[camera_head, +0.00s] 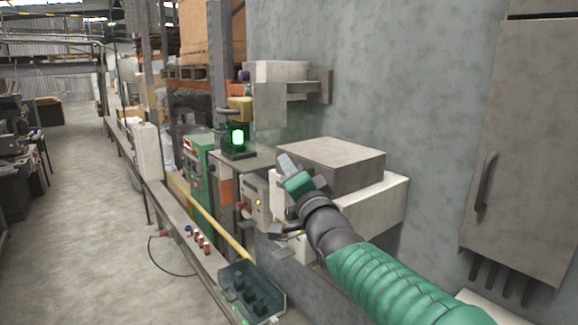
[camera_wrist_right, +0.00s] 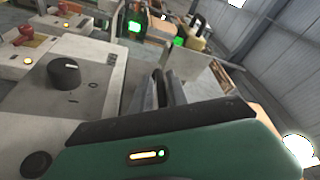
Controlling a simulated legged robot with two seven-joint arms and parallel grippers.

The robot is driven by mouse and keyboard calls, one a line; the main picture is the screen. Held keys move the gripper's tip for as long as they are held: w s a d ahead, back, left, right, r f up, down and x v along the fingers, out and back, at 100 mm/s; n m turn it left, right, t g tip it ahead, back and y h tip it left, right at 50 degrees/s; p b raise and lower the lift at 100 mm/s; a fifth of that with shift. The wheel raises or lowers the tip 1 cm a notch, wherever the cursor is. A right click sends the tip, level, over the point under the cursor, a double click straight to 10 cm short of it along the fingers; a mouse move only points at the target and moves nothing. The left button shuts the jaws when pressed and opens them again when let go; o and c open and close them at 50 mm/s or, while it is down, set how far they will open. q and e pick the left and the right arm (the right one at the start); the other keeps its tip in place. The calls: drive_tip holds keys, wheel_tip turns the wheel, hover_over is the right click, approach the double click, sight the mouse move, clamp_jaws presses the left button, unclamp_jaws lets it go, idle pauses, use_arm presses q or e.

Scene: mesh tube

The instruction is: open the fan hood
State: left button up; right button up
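The likely fan hood is the grey box-shaped cover (camera_head: 340,165) on top of a pale wall-mounted unit (camera_head: 385,205) in the head view. It looks level and closed. My right arm comes in from the lower right in a green sleeve. My right gripper (camera_head: 300,172) is at the left front corner of the cover; I cannot tell if it touches. In the wrist view the fingers (camera_wrist_right: 163,92) are close together and partly hidden by the green gripper body; no held thing shows. A black knob (camera_wrist_right: 65,74) is on a pale panel beside it. My left gripper is not in view.
A grey wall cabinet (camera_head: 525,150) with a handle is at the right. A machine with a green-lit screen (camera_head: 237,138) stands beyond the gripper. The floor (camera_head: 85,220) at left is clear.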

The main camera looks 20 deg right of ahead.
clamp_jaws()
drive_tip(key=shift+f, duration=0.15)
idle(1.2)
